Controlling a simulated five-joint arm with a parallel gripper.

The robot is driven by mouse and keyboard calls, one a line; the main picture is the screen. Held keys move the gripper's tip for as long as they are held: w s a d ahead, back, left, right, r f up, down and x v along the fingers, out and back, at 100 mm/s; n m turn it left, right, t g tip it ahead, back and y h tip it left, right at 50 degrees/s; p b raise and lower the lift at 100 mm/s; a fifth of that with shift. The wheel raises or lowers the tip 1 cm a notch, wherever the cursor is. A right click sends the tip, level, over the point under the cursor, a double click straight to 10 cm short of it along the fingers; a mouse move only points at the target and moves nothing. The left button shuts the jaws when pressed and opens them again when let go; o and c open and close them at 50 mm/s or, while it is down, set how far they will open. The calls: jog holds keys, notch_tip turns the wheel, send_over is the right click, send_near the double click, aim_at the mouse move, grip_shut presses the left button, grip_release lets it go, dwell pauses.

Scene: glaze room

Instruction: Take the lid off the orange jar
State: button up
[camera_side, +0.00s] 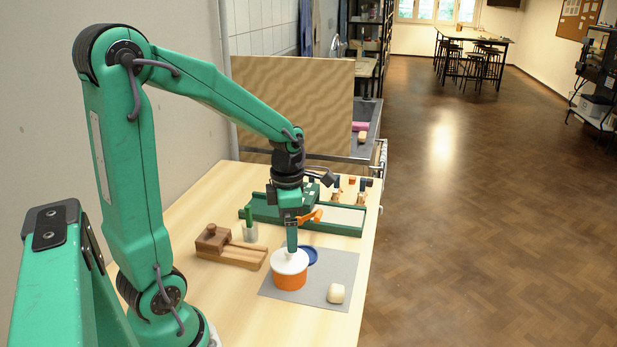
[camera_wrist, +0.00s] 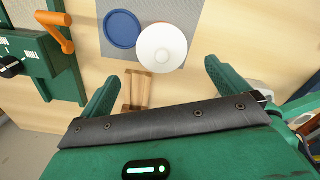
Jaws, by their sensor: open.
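The orange jar (camera_side: 290,279) stands upright on a grey mat, with its white lid (camera_side: 290,262) on top. In the wrist view the round white lid (camera_wrist: 162,47) with a small central knob shows from above and hides the jar's body. My gripper (camera_side: 291,247) is above the lid in the side view, its fingers pointing down close to the knob. In the wrist view my gripper (camera_wrist: 157,78) has its two green fingers spread wide with nothing between them. The lid lies just beyond the fingertips. Whether a finger touches the lid I cannot tell.
A blue disc (camera_side: 311,255) lies on the grey mat (camera_side: 338,268) beside the jar. A wooden block piece (camera_side: 232,247) and a green panel with an orange lever (camera_wrist: 60,32) are nearby.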

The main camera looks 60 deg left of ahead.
aim_at(289, 256)
jog(key=shift+f, duration=1.15)
jog(key=shift+s+d+f, duration=0.1)
jog(key=shift+f, duration=1.2)
jog(key=shift+s+f, duration=0.1)
jog(key=shift+f, duration=1.2)
jog(key=shift+c, duration=0.2)
jog(key=c, duration=0.9)
